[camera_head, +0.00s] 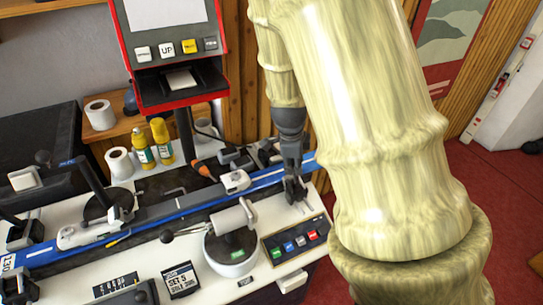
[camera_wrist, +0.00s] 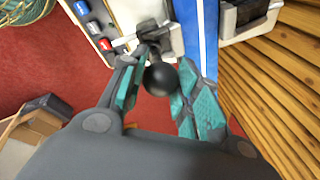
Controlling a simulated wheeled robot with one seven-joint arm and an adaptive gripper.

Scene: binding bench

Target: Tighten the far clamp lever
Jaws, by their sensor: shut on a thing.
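My gripper (camera_head: 295,190) points down at the right end of the bench, beside the blue rail. In the wrist view its teal-padded fingers (camera_wrist: 160,98) are closed around the far clamp lever, whose round black knob (camera_wrist: 160,78) sits between them. The lever runs from the knob up to a grey and black clamp body (camera_wrist: 160,38) beside the blue rail (camera_wrist: 208,35). In the head view the lever is hidden behind my gripper. How tight the clamp is cannot be told.
A button panel (camera_head: 297,241) lies just in front of my gripper. A white round crank unit (camera_head: 230,250) stands left of it. A red screen stand (camera_head: 180,95), yellow bottles (camera_head: 162,141) and tape rolls are behind the rail. A slatted wooden wall (camera_wrist: 270,85) is close on the right.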

